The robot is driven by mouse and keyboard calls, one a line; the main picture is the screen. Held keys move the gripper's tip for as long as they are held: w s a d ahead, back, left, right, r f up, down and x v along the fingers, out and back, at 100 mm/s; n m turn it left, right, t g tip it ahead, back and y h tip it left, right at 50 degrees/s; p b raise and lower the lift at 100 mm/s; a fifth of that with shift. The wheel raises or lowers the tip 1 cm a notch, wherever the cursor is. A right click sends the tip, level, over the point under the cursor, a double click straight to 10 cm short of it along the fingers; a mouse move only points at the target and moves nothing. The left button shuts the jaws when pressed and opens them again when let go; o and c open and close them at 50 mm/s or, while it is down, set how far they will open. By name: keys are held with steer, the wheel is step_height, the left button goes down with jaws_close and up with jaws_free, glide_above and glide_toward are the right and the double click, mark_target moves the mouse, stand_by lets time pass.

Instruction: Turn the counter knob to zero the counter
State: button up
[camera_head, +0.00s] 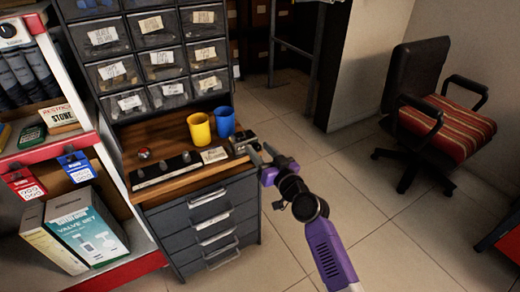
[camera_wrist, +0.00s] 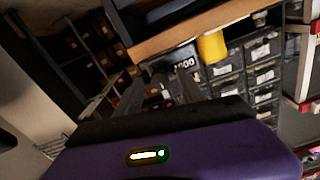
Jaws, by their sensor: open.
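A small metal device (camera_head: 243,141), which looks like the counter, sits at the right end of the wooden worktop, beside the blue mug. Its knob is too small to make out. A pale card (camera_head: 214,155) with dark print lies to its left. In the wrist view, a small panel with white digits (camera_wrist: 183,65) shows beyond the fingers; the digits are not clearly readable. My gripper (camera_head: 261,156) is just off the worktop's right edge, close to the metal device. Its fingers, also in the wrist view (camera_wrist: 163,88), are apart with nothing seen between them.
A yellow mug (camera_head: 199,129) and blue mug (camera_head: 225,122) stand behind the device. A dark strip with several knobs (camera_head: 165,170) lies left. Labelled drawers (camera_head: 160,57) rise behind; a drawer cabinet (camera_head: 210,222) stands below. Floor to the right is clear up to an office chair (camera_head: 437,122).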

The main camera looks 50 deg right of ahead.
steer(key=shift+w, duration=0.15)
steer(key=shift+c, duration=0.5)
jaws_close()
